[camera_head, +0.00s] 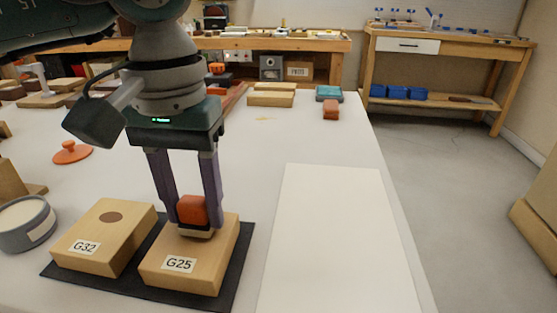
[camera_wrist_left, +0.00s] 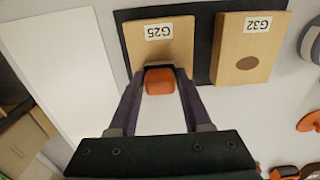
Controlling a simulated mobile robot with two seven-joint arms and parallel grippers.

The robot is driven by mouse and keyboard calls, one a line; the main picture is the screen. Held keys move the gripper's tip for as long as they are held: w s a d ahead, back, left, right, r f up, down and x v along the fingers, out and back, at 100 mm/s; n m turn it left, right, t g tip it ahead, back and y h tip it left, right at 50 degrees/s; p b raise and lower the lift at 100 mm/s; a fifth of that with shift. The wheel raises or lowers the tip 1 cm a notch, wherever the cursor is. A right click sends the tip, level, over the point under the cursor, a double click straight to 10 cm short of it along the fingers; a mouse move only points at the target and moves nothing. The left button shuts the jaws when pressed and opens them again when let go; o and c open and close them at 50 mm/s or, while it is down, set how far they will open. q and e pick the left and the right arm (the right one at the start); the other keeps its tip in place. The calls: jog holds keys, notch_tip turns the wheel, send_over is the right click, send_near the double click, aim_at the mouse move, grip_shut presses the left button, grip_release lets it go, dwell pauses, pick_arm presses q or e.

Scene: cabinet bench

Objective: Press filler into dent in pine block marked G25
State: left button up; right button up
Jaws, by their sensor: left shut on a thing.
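The pine block marked G25 (camera_head: 190,262) lies on a dark mat (camera_head: 240,262) at the front of the bench, its label facing front. My left gripper (camera_head: 196,218) points down over its rear half and is shut on an orange block with a pale underside (camera_head: 193,209). That orange block also shows in the left wrist view (camera_wrist_left: 160,81), between the fingers. It is at the top face of G25; I cannot tell whether it touches. The dent in G25 is hidden. My right gripper is not in view.
A second pine block marked G32 (camera_head: 100,240), with a brown round spot on top, lies left of G25 on the mat. A round tin (camera_head: 25,222) and an orange lid (camera_head: 71,152) are further left. A white board (camera_head: 328,235) lies at the right. Wood pieces stand behind.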

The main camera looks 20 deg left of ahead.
pick_arm(q)
jog(key=shift+s+a, duration=0.2)
jog(key=shift+a, duration=0.6)
jog(key=shift+d, duration=0.1)
jog(key=shift+w+d+f+b, duration=0.15)
jog(key=shift+d+b, duration=0.1)
jog(key=shift+d, duration=0.3)
jog(key=shift+w+d+b, duration=0.15)
jog(key=shift+d+b, duration=0.1)
jog(key=shift+d, duration=0.3)
jog(key=shift+a, duration=0.1)
jog(key=shift+s+a, duration=0.15)
jog(key=shift+a, duration=0.15)
jog(key=shift+s+a, duration=0.25)
jog(key=shift+a, duration=0.45)
